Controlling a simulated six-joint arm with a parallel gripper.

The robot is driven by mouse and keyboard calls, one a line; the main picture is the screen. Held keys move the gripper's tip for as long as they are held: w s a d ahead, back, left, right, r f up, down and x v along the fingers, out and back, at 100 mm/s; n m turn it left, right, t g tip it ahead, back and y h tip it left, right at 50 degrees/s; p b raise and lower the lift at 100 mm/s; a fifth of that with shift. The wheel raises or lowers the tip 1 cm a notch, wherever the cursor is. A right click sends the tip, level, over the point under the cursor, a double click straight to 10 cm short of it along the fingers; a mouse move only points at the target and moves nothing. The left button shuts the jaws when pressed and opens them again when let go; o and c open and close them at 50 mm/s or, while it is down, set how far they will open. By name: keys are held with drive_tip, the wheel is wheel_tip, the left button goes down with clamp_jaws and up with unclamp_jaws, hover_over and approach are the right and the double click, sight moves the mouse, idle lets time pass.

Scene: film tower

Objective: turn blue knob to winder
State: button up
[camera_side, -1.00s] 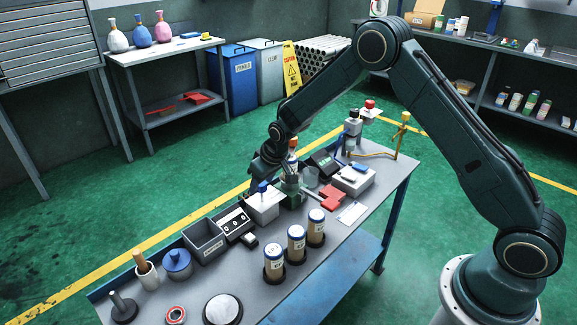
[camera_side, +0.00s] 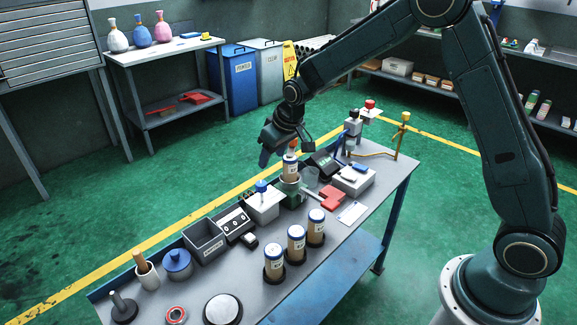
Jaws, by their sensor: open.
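The blue knob (camera_side: 261,186) sits on top of a white box (camera_side: 265,207) near the middle of the bench. Its handle direction is too small to tell. A canister with a white label (camera_side: 290,167) stands upright on a green base (camera_side: 289,190) just right of the white box. My gripper (camera_side: 280,150) is above and behind the canister, up and right of the blue knob and apart from it. Its jaws are open, and the fingertips are partly hidden by the gripper body. I cannot tell which part is the winder.
Three labelled canisters (camera_side: 296,244) stand along the front edge. A grey bin (camera_side: 204,241) and black switch panel (camera_side: 235,224) are left of the white box.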

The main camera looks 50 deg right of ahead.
drive_tip(key=shift+v, duration=0.95)
drive_tip(key=s+r, duration=1.4)
drive_tip(key=s, duration=0.2)
drive_tip(key=s+r+m+t, duration=0.1)
drive_tip(key=s, duration=1.8)
drive_tip(key=shift+s+d, duration=0.2)
drive_tip(key=shift+d, duration=0.25)
